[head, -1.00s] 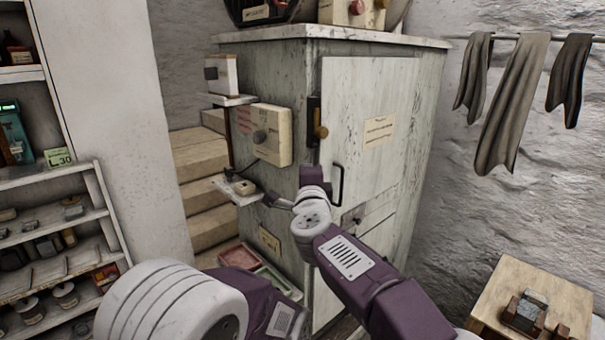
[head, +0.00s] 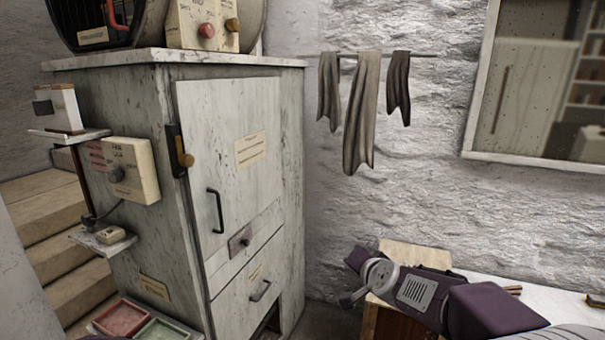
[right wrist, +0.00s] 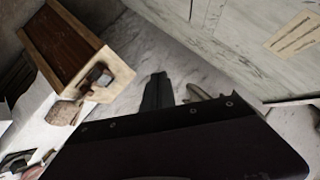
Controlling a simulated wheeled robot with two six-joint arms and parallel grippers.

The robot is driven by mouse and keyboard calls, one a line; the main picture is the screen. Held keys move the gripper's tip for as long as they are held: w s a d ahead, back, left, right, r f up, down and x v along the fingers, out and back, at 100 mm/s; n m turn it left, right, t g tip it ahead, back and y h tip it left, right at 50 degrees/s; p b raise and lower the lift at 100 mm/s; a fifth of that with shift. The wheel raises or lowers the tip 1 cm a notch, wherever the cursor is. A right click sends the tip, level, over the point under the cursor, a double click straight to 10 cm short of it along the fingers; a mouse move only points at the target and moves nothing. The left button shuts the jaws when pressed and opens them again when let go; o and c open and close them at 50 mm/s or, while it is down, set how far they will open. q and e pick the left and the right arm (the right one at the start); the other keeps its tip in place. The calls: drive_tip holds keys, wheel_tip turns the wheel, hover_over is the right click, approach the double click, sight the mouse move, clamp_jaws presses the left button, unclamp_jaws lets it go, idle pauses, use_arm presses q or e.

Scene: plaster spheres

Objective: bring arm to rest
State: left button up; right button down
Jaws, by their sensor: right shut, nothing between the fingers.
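My right arm (head: 418,290) comes in from the lower right in the head view. It reaches left, low in front of the wooden table at the wall. My right gripper (head: 352,299) is at the arm's left end, small and partly hidden. In the right wrist view my right gripper (right wrist: 162,88) shows as dark and grey finger parts above the dark wrist housing. It is shut with nothing in it and touches nothing that I can see. My left gripper is not in view.
A worn grey cabinet (head: 235,190) stands left of the arm, with a wall box (head: 135,170) on its side. Red (head: 120,318) and green (head: 165,331) trays lie below. A wooden table (head: 412,254) stands behind the arm. Cloths (head: 362,120) hang on the wall.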

drive_tip(key=s+d+f+n+g, duration=0.2)
drive_tip(key=s+f+n+g, duration=0.2)
drive_tip(key=s+f, duration=0.5)
drive_tip(key=s+d+f+n+g, duration=0.2)
drive_tip(key=s+f+g, duration=0.4)
drive_tip(key=s, duration=1.3)
wheel_tip(320, 180, down, 5)
drive_tip(key=shift+r+n+g+h, duration=0.2)
drive_tip(key=shift+n+g+h, duration=0.15)
drive_tip(key=shift+n, duration=0.55)
